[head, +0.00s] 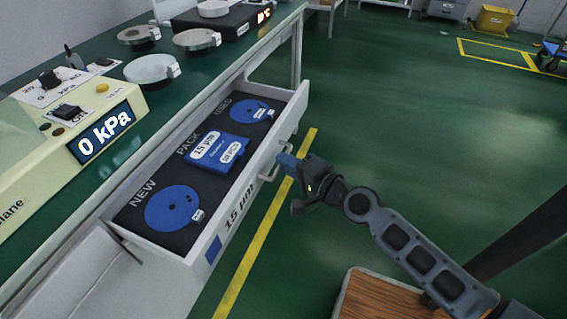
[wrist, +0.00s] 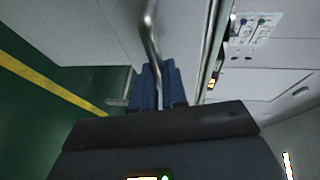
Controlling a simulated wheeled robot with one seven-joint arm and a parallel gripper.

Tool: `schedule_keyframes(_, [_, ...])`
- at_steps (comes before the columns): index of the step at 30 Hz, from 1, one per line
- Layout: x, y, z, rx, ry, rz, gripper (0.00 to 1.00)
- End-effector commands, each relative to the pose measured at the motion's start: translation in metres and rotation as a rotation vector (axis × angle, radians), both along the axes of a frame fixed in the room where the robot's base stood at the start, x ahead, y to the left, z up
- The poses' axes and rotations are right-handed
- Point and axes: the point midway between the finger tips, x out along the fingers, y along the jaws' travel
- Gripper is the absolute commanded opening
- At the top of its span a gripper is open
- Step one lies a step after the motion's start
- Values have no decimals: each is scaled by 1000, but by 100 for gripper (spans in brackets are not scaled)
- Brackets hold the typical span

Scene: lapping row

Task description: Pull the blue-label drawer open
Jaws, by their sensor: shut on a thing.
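The blue-label drawer (head: 224,219) stands pulled out from under the green bench in the head view. Its front carries a blue square label (head: 213,249) and the text "15 µm". My gripper (head: 284,163) is at the drawer's metal bar handle (head: 268,168), outside the drawer front. In the wrist view the blue fingers (wrist: 158,88) are closed around the handle bar (wrist: 151,40). Inside the drawer, a dark insert holds two blue discs (head: 172,209) and a blue pack (head: 217,150) marked "15 µm".
A cream machine (head: 60,150) reading "0 kPa" stands on the bench (head: 100,62), with several round metal pieces behind it. A wooden-topped surface (head: 385,297) is at the bottom right. Green floor with yellow lines (head: 262,232) lies open to the right.

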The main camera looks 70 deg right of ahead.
Motion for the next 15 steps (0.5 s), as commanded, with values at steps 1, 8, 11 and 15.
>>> schedule_keyframes(1, [0, 0, -1, 1, 2, 1, 0])
schedule_keyframes(8, [0, 0, -1, 1, 1, 1, 21])
schedule_keyframes(11, [0, 0, 0, 1, 1, 1, 31])
schedule_keyframes(15, [0, 0, 0, 0, 1, 0, 38])
